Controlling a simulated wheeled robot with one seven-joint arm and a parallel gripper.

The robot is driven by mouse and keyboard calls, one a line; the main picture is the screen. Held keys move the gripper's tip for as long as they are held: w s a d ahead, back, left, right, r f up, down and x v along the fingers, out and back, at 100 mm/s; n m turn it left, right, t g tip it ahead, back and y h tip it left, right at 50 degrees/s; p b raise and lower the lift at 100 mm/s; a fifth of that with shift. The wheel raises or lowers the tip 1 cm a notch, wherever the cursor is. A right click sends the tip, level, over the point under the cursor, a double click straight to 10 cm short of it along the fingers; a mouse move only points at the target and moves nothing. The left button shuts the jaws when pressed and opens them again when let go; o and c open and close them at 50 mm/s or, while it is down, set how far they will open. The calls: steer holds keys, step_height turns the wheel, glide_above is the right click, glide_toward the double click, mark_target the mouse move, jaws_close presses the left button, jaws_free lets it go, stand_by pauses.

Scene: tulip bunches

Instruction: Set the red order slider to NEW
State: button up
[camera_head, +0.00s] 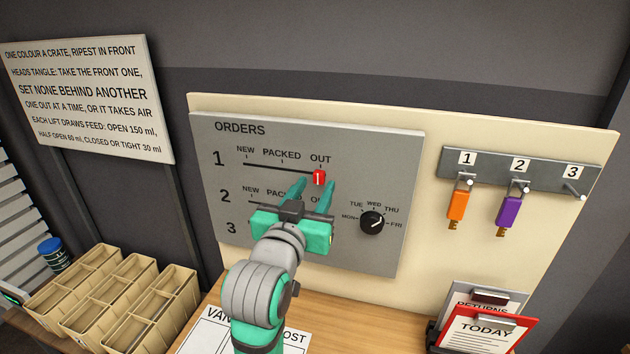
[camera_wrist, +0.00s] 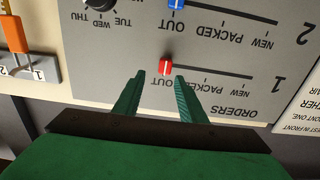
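The red order slider (camera_head: 319,177) sits at the OUT end of row 1 on the grey ORDERS panel (camera_head: 400,160). NEW is at the left end of that track, with PACKED between. My gripper (camera_head: 305,178) is open and empty in front of the panel, its fingers pointing at it. In the upside-down wrist view the red slider (camera_wrist: 165,66) shows just beyond the fingertips (camera_wrist: 160,77), between their lines. I cannot tell whether a finger touches it. My gripper hides much of rows 2 and 3 in the head view.
A blue slider (camera_wrist: 176,4) sits at OUT on row 2. A black day dial (camera_head: 372,223) is at the panel's lower right. Keys hang on a numbered rack (camera_head: 520,170) to the right. Crates (camera_head: 120,300) stand at lower left, clipboards (camera_head: 488,332) at lower right.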

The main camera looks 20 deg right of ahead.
mark_target(317, 175)
steer(key=shift+w+a+x, duration=0.15)
steer(key=shift+a+x, duration=0.05)
steer(key=shift+x, duration=0.8)
steer(key=shift+w+a+x, duration=0.1)
steer(key=shift+a+x, duration=0.05)
steer(key=shift+x, duration=0.85)
steer(key=shift+c, duration=0.4)
jaws_close()
steer(key=shift+w, duration=0.1)
